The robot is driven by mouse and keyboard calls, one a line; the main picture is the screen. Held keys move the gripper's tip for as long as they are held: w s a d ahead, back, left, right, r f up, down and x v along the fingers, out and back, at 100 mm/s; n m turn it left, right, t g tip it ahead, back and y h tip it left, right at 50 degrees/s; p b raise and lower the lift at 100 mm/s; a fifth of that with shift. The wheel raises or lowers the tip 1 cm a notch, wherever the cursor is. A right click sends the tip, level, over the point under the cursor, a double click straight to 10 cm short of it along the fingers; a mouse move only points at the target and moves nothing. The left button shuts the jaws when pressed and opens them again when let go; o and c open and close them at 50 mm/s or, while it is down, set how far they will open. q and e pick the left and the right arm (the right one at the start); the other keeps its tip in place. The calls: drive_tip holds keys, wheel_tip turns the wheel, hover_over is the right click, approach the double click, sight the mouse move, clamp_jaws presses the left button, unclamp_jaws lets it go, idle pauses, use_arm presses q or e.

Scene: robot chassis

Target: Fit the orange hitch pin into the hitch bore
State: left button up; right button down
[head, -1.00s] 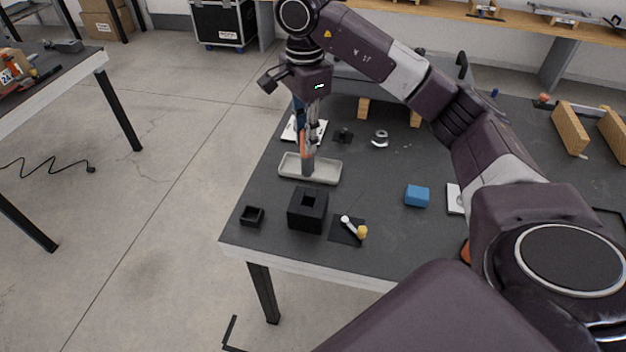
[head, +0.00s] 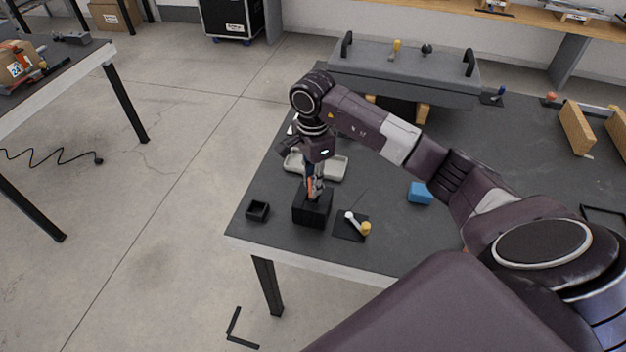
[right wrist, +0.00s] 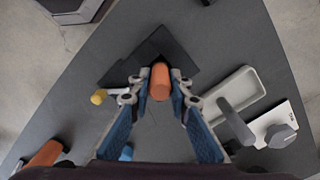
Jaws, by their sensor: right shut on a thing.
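The black block (head: 312,213) with the square bore in its top stands near the front left of the table. My right gripper (head: 314,192) points down just over it and hides the bore. In the right wrist view, my right gripper (right wrist: 158,92) is shut on the orange hitch pin (right wrist: 160,82), which lies between the fingertips with the dark block (right wrist: 165,48) behind it. I cannot tell whether the pin's lower end is inside the bore or above it. My left gripper is not in view.
A pale tray (head: 334,174) lies right behind the block. A small black open box (head: 258,211) stands to its left. A white lever with a yellow knob (head: 365,228) is on a dark mat to its right. A blue block (head: 420,193) lies farther right.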

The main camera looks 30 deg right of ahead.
drive_tip(key=shift+f, duration=0.2)
drive_tip(key=shift+f, duration=0.1)
drive_tip(key=c, duration=1.8)
unclamp_jaws()
wheel_tip(320, 180, up, 11)
drive_tip(key=b, duration=0.2)
drive_tip(key=shift+w+f+b, duration=0.1)
drive_tip(key=shift+f+b, duration=0.05)
drive_tip(key=shift+b, duration=0.25)
drive_tip(key=shift+r, duration=0.8)
